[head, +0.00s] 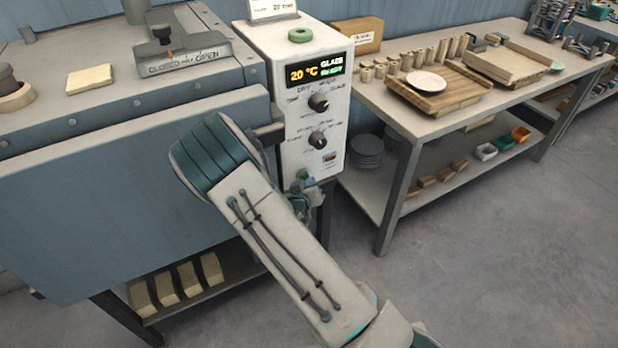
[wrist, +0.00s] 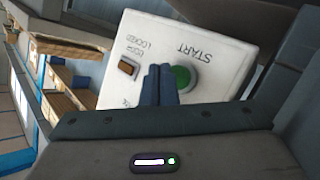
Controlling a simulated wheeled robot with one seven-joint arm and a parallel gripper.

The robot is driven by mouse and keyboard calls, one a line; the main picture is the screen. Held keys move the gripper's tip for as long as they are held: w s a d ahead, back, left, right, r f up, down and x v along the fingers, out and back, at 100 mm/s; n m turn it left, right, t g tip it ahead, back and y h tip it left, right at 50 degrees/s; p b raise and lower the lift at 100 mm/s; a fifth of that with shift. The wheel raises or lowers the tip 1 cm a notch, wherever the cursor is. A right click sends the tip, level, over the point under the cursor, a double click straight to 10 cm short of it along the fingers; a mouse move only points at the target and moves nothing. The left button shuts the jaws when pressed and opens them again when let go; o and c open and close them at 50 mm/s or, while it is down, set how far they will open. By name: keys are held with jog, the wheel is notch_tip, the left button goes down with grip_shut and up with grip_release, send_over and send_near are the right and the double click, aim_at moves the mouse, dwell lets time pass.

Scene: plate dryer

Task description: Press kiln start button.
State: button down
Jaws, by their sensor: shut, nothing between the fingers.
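The kiln's white control box (head: 330,95) stands beside the kiln; its display reads 20 °C, GLAZE, READY. The round green start button (wrist: 181,77) is low on its face, under the word START in the wrist view. In the head view a green spot (head: 303,175) shows there, partly hidden by my arm. My gripper (wrist: 160,70) is shut and empty, its fingertips right beside the button and overlapping its edge in the wrist view. I cannot tell whether they touch it. In the head view my gripper is mostly hidden behind my arm.
A small "door locked" indicator (wrist: 128,66) sits beside the button. The blue-grey kiln (head: 120,190) is at left. A workbench (head: 400,108) with a plate (head: 426,81), boards and several cups is at right. The floor (head: 480,270) at front right is clear.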

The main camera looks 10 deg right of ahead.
jog(key=shift+w+a+r, duration=0.1)
jog(key=shift+a, duration=0.75)
jog(key=s, duration=0.1)
jog(key=s+d, duration=0.1)
jog(key=s, duration=0.1)
jog(key=s+d+b, duration=0.1)
jog(key=s, duration=0.1)
dwell(0.3)
jog(key=s+a+r+m+g+y+p, duration=0.1)
jog(key=s+a+r+g+y, duration=0.1)
jog(key=s+r+g+y, duration=0.4)
jog(key=s+a+r+m+g+y+p, duration=0.1)
jog(key=s+r, duration=0.3)
jog(key=r, duration=0.4)
jog(key=s+d+r+g, duration=0.1)
jog(key=s+d+r, duration=0.1)
jog(key=s+r, duration=0.3)
jog(key=s+d+r+n+g+p, duration=0.1)
jog(key=s+r, duration=0.4)
jog(key=s, duration=0.6)
jog(key=shift+d+r+n+g+h, duration=0.3)
jog(key=shift+d+r+g+h, duration=0.1)
jog(key=shift+d+g, duration=0.4)
